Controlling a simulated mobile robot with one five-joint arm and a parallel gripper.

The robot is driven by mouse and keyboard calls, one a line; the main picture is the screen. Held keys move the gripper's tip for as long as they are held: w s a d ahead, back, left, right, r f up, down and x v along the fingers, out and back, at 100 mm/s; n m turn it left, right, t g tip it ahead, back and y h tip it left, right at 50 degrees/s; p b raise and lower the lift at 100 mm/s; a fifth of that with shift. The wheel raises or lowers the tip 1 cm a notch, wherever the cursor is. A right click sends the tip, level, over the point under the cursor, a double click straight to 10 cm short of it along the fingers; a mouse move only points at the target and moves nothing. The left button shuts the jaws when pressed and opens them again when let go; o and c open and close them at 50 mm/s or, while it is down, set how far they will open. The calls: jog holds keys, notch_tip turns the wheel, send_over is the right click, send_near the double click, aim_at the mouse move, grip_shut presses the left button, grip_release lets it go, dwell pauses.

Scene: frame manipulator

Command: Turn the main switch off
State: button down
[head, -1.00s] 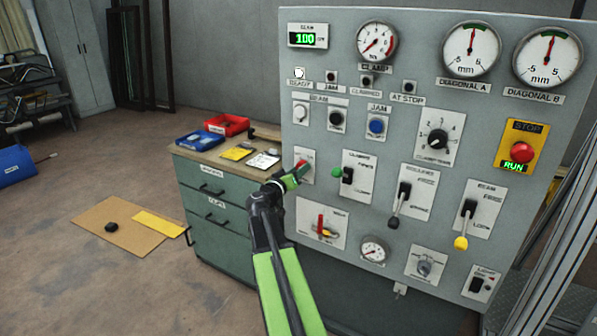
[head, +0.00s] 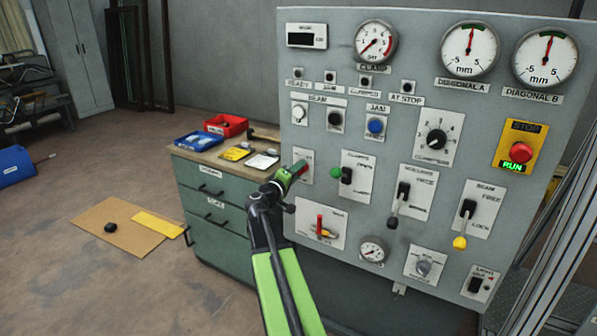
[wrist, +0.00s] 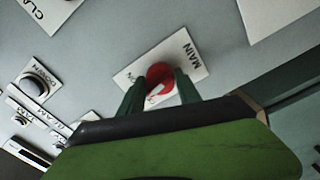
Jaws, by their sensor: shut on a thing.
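The main switch is a red knob (wrist: 160,76) on a white plate (wrist: 131,77) marked MAIN in the wrist view. My gripper (wrist: 160,88) is shut on the red knob, with one dark green finger on each side of it. In the head view my gripper (head: 301,168) reaches the left part of the grey control panel (head: 275,118), and its fingers hide most of the knob. The knob's exact angle is hard to read.
A green-handled lever (head: 341,173) is close to the right of my gripper, and a red-handled valve (head: 320,225) is below. A drawer cabinet (head: 222,238) with trays stands to the left. The panel's display (head: 306,36) is dark, while the RUN sign (head: 512,166) is lit.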

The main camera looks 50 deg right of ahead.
jog(key=shift+n, duration=2)
jog(key=c, duration=0.8)
grip_release()
jog(key=shift+c, duration=0.2)
jog(key=shift+a, duration=0.15)
